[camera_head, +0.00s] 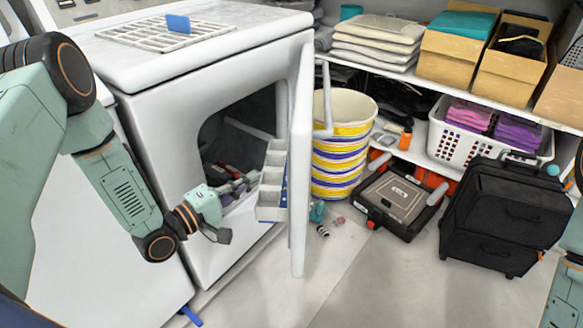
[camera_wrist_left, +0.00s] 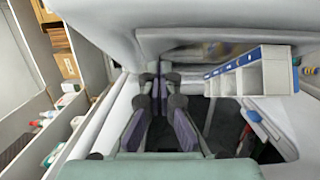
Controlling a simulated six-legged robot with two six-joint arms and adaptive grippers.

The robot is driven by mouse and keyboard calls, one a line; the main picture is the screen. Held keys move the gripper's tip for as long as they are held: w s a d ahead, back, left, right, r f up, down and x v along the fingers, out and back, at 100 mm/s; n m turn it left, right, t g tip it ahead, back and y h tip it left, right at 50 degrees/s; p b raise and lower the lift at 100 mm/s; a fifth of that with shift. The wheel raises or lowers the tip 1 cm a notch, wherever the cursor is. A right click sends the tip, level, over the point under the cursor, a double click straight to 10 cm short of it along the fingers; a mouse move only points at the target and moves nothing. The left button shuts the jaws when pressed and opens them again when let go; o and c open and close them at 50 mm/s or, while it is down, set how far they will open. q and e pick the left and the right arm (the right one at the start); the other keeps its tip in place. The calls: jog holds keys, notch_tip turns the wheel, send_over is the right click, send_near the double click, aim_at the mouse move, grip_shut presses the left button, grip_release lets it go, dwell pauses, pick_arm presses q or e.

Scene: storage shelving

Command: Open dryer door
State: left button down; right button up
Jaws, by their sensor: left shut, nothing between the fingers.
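The white dryer (camera_head: 205,120) stands at the left of the head view. Its door (camera_head: 302,150) is swung out and seen nearly edge-on, leaving the dark drum opening (camera_head: 240,122) uncovered. My left gripper (camera_head: 240,184) is at the opening, on the inner side of the door, apart from the door's outer edge. In the left wrist view its fingers (camera_wrist_left: 160,85) point ahead and are shut, with nothing seen between them. Contact with the door cannot be told. My right gripper is outside the views.
A white compartment organizer (camera_head: 269,190) shows beside the door; it is also in the left wrist view (camera_wrist_left: 250,76). A striped bin (camera_head: 342,140) stands behind the door. A flat black-and-tan case (camera_head: 400,196) and black cases (camera_head: 505,215) are at right. Floor (camera_head: 370,280) in front is clear.

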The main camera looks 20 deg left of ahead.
pick_arm(q)
jog(key=w+d+b, duration=0.4)
jog(key=w+d, duration=0.3)
jog(key=w, duration=0.1)
jog(key=shift+w+d, duration=0.2)
jog(key=shift+d, duration=0.2)
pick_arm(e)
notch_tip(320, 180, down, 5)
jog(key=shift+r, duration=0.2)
pick_arm(q)
jog(key=shift+d, duration=0.1)
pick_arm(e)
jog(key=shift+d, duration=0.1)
